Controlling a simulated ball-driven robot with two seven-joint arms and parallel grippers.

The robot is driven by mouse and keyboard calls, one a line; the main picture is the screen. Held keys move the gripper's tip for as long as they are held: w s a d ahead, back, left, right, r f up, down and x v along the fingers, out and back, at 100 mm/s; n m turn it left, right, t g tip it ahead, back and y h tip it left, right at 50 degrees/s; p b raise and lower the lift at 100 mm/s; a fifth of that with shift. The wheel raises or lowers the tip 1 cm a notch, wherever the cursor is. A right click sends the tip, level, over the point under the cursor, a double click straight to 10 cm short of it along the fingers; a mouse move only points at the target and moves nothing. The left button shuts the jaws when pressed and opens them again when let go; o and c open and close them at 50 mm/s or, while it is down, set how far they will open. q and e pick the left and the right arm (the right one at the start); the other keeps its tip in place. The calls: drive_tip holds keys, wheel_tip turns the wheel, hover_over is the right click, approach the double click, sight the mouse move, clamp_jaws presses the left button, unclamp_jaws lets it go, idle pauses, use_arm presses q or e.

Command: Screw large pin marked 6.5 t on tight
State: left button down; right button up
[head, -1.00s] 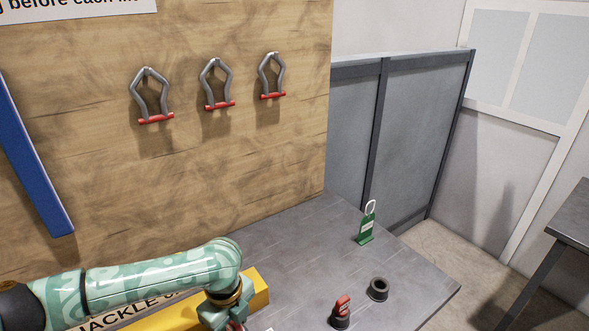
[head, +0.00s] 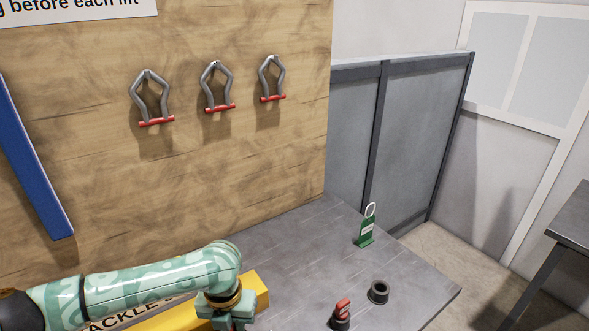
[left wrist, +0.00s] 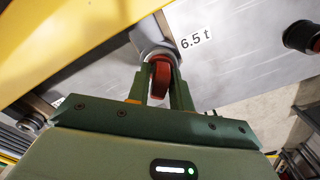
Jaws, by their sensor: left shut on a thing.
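The red head of the large pin (left wrist: 160,78) shows in the left wrist view between the fingers of my left gripper (left wrist: 160,76), which is shut on it. The pin head meets a grey metal part (left wrist: 150,36), apparently the shackle; the threads are hidden. A white label reading 6.5 t (left wrist: 194,39) lies on the grey surface beside it. In the head view my left gripper (head: 234,316) is at the bottom edge, in front of the yellow box, with its fingertips and the pin out of sight. My right gripper is not in view.
A yellow box (head: 261,289) with lettering stands close to my left wrist. Three shackles hang on the wooden board (head: 270,150).

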use_arm(q)
drive_tip(key=m, duration=0.2)
drive_tip(key=shift+m, duration=0.4)
drive_tip(key=c, duration=1.3)
unclamp_jaws()
drive_tip(key=shift+f+m, duration=0.1)
drive_tip(key=shift+m, duration=0.3)
drive_tip(key=shift+d+r+p, duration=0.1)
drive_tip(key=shift+r+p, duration=0.35)
wheel_tip(320, 180, up, 6)
drive_tip(key=p, duration=0.6)
drive_tip(key=shift+r+p, duration=0.15)
drive_tip(key=shift+p, duration=0.15)
